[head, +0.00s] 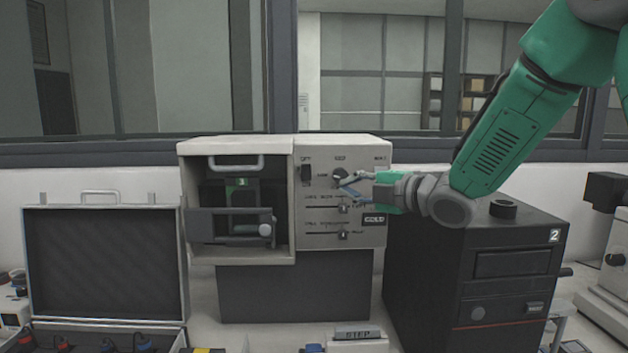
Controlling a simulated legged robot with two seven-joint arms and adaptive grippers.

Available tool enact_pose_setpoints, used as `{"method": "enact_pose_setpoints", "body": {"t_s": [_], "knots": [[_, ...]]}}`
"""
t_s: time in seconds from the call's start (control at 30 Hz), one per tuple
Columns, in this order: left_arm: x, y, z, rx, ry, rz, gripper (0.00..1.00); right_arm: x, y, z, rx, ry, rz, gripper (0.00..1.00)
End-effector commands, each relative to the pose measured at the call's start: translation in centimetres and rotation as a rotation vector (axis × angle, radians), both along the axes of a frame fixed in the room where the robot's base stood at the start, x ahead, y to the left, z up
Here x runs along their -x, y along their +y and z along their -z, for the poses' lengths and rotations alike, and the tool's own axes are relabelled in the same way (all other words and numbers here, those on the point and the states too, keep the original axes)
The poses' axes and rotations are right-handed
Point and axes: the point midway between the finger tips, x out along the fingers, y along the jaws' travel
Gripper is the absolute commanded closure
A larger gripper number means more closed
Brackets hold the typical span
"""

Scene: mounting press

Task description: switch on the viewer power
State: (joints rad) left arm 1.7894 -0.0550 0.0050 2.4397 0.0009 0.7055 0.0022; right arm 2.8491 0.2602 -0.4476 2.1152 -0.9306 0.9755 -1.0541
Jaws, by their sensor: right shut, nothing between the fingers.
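The viewer looks to be the beige unit (345,146) at the middle of the bench, with an open chamber on its left and a control panel on its right. The panel carries a dark rocker-like switch (307,176) at upper left, a round dark knob (339,175) and two slider rows below. My right gripper (345,184) is shut and empty, its tips at or just in front of the panel by the knob, right of the dark switch. I cannot tell whether the tips touch the knob. The panel lettering is too small to read surely. My left gripper is out of view.
A black box marked 2 (480,270) stands right of the unit, below my right forearm. An open case (105,262) stands at left. A small block labelled STEP (358,336) is at the front. A white instrument (610,285) stands far right. Windows are behind.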

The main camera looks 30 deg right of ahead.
Motion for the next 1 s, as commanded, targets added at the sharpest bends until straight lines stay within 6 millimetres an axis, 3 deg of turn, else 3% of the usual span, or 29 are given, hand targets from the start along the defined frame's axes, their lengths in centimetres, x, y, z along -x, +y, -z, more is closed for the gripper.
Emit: {"method": "enact_pose_setpoints", "body": {"t_s": [0.47,0.93,1.0], "knots": [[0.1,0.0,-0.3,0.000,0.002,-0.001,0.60,-1.2,-0.2,0.4,-0.006,0.006,0.001,1.00],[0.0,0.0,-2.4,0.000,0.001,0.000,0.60,-10.1,2.0,1.1,-0.007,0.005,0.000,1.00],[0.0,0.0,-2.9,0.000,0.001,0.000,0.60,-11.1,1.5,1.1,-0.007,0.004,0.003,1.00]]}}
